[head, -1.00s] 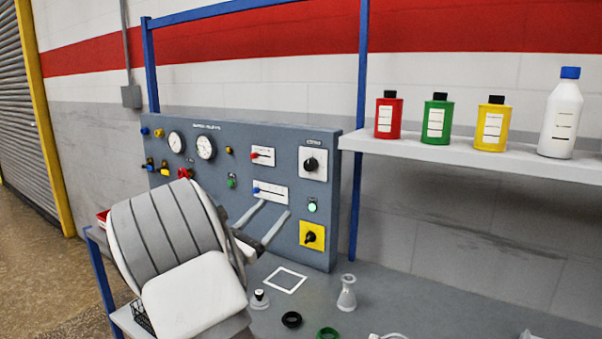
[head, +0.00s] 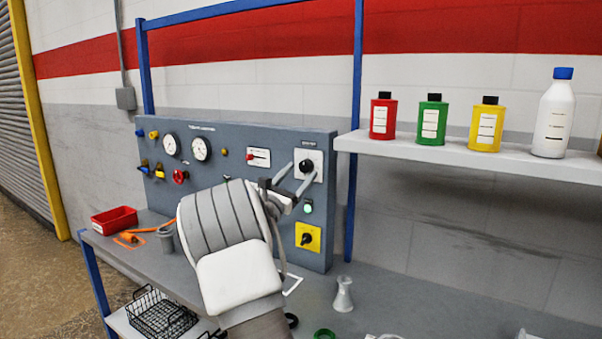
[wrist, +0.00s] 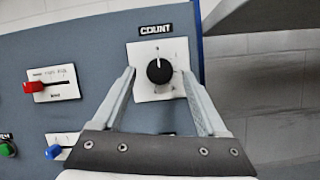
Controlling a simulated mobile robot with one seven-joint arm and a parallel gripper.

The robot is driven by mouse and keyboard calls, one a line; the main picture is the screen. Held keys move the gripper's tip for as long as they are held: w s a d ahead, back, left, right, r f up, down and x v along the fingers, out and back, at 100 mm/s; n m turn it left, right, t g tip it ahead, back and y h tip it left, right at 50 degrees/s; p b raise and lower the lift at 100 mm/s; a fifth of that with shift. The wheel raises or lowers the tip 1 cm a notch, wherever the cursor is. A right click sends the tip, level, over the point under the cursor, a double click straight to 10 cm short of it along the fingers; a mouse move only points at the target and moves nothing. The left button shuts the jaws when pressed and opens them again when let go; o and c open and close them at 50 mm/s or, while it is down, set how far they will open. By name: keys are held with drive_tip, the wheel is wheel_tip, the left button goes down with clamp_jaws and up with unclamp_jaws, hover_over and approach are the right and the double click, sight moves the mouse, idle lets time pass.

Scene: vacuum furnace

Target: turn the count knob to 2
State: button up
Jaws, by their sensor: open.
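The count knob (wrist: 159,71) is a round black knob on a white plate (wrist: 146,92) under a COUNT label (wrist: 155,29) in the wrist view. A light pointer mark shows at its upper edge, pointing roughly up; the printed numbers are too small to read. In the head view the knob (head: 306,166) is at the panel's upper right. My gripper (wrist: 158,82) is open, with one finger on each side of the knob as seen from the wrist. I cannot tell whether either finger touches it.
The grey panel (head: 232,150) also carries a red slider (wrist: 34,87), a blue slider (wrist: 54,152), a lit green button (head: 308,206) and a yellow-plated knob (head: 307,238). A shelf (head: 465,152) with several bottles stands at the right.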

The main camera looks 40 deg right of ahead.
drive_tip(key=shift+w+d+r, duration=0.2)
drive_tip(key=shift+d+r, duration=0.05)
drive_tip(key=shift+d, duration=0.3)
clamp_jaws()
